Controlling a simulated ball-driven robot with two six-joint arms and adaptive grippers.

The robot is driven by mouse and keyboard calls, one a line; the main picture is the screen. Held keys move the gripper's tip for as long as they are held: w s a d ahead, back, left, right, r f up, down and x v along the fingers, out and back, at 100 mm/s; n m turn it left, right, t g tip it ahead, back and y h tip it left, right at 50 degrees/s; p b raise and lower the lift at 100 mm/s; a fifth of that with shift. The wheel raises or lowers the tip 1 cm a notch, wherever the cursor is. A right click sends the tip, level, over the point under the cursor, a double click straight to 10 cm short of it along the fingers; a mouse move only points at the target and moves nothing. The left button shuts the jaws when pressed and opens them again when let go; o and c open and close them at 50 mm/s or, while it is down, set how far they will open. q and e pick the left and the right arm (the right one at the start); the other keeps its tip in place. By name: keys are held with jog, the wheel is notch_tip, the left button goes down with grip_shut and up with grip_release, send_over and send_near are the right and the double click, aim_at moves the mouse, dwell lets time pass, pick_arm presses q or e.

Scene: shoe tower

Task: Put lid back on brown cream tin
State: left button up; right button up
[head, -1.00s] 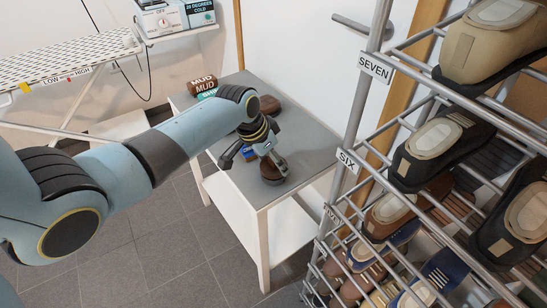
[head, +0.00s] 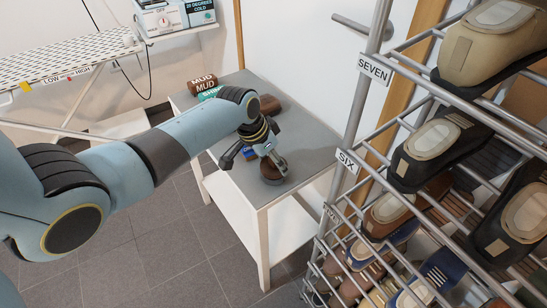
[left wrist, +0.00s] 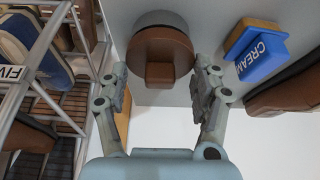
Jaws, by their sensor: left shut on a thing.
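The brown round lid (left wrist: 160,48) with a square block-shaped knob (left wrist: 159,74) shows in the left wrist view. My left gripper (left wrist: 160,92) is shut on the lid, with one finger on each side. A grey round edge (left wrist: 160,18) shows just beyond the lid; it looks like the tin, also visible under my gripper in the head view (head: 273,175). I cannot tell whether the lid sits flat on it. In the head view my left gripper (head: 268,158) points down near the table's front right part. My right gripper is out of view.
The grey table (head: 300,135) also holds a blue CREAM sign (left wrist: 262,58), brown and teal rolls (head: 203,84) and a brown shoe-like thing (head: 270,104). The shoe rack (head: 352,160) stands close on the right. An ironing board (head: 60,60) is at the left.

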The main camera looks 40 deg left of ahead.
pick_arm(q)
jog(key=o, duration=1.1)
notch_tip(320, 180, up, 7)
jog(key=p, duration=0.7)
grip_shut()
dwell(0.8)
dwell(0.8)
jog(key=shift+f, duration=0.15)
